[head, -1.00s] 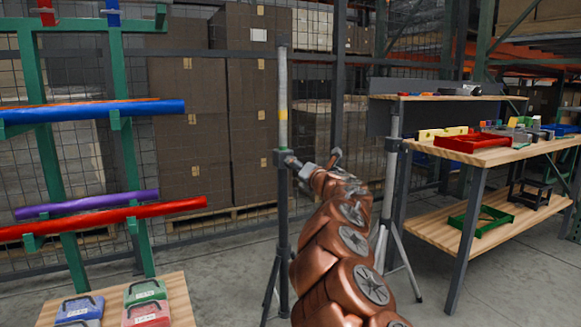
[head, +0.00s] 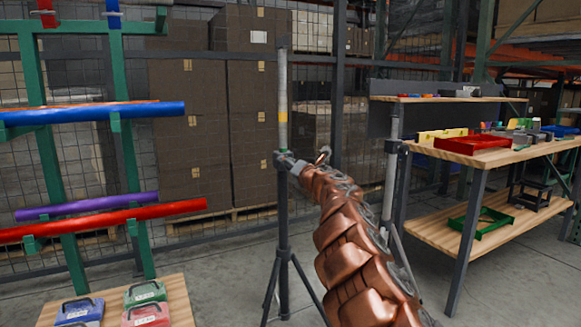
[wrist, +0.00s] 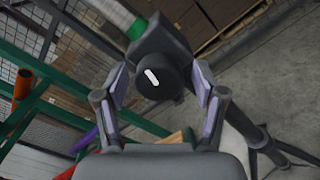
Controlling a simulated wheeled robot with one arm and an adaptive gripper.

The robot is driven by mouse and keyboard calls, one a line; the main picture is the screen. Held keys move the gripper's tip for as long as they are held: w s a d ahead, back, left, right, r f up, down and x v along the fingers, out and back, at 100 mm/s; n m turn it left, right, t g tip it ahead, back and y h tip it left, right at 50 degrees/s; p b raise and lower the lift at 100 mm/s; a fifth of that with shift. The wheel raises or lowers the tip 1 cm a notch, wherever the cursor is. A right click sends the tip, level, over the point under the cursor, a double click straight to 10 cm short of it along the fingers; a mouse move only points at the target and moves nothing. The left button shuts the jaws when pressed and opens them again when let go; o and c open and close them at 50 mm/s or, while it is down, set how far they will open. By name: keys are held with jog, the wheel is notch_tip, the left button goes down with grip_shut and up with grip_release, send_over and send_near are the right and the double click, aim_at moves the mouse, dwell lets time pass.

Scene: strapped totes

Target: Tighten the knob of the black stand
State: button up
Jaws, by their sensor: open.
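The black stand (head: 283,215) stands upright in the middle of the head view, with a pale upper tube, a yellow band and a dark collar. Its round black knob (wrist: 157,84) faces me in the wrist view, with a white mark slanting from upper left to lower right. My gripper (wrist: 161,88) is open, with one finger on each side of the knob; I cannot tell whether they touch it. In the head view my gripper (head: 290,163) is at the collar's height, and my copper arm partly covers it. The knob is hidden there.
A second stand (head: 391,170) with a pale tube is just right of my arm. A workbench (head: 490,157) with trays is further right.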

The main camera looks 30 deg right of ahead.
jog(key=c, duration=1.2)
jog(key=shift+o, duration=0.2)
